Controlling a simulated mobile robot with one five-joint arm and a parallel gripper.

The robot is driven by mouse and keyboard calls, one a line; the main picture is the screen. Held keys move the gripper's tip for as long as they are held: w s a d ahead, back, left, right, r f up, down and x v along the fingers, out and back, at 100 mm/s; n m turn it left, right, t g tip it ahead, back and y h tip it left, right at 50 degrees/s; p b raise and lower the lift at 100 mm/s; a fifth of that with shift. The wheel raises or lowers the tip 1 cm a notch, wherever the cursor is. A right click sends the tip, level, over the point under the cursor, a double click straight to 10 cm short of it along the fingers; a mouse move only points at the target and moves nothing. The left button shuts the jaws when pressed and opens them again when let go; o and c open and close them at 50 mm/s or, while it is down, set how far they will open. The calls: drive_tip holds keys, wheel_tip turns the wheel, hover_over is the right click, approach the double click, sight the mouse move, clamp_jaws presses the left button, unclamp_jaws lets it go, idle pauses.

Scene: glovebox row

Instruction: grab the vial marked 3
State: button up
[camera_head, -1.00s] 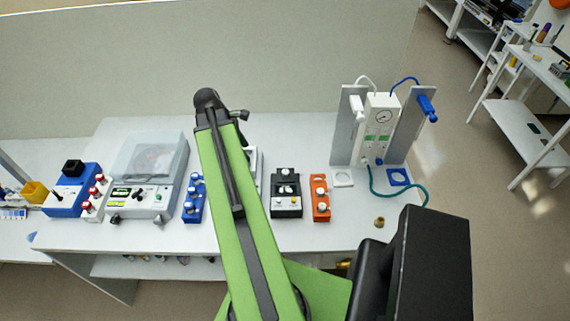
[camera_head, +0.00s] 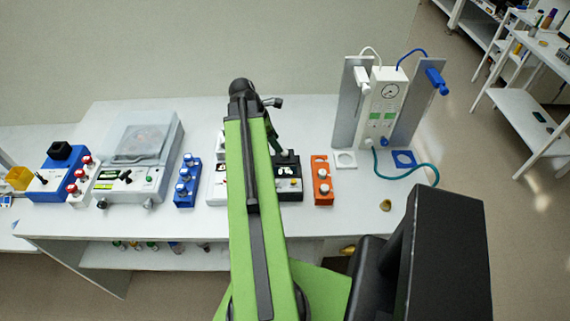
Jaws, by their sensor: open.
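Small capped vials stand in racks on the white bench (camera_head: 130,220). A white rack (camera_head: 80,198) holds red-capped vials (camera_head: 86,160). A blue rack (camera_head: 184,198) holds several vials with pale caps (camera_head: 187,160). An orange rack (camera_head: 322,198) at the right holds pale-capped vials (camera_head: 323,174). No number is legible, so I cannot tell which vial is marked 3. My green arm reaches over the bench between the blue and orange racks.
My arm partly covers a white device (camera_head: 216,185) and a black device (camera_head: 290,188). A clear-lidded instrument (camera_head: 140,150) stands left of the blue rack. A gauge unit (camera_head: 384,100) with a teal hose (camera_head: 430,168) stands at the right. The bench front is mostly clear.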

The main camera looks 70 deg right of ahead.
sight(285, 157)
drive_tip(key=shift+s+d+f, duration=0.1)
drive_tip(key=shift+f, duration=0.2)
drive_tip(key=b+x, duration=0.5)
drive_tip(key=shift+f, duration=0.25)
drive_tip(key=shift+r, duration=0.2)
clamp_jaws()
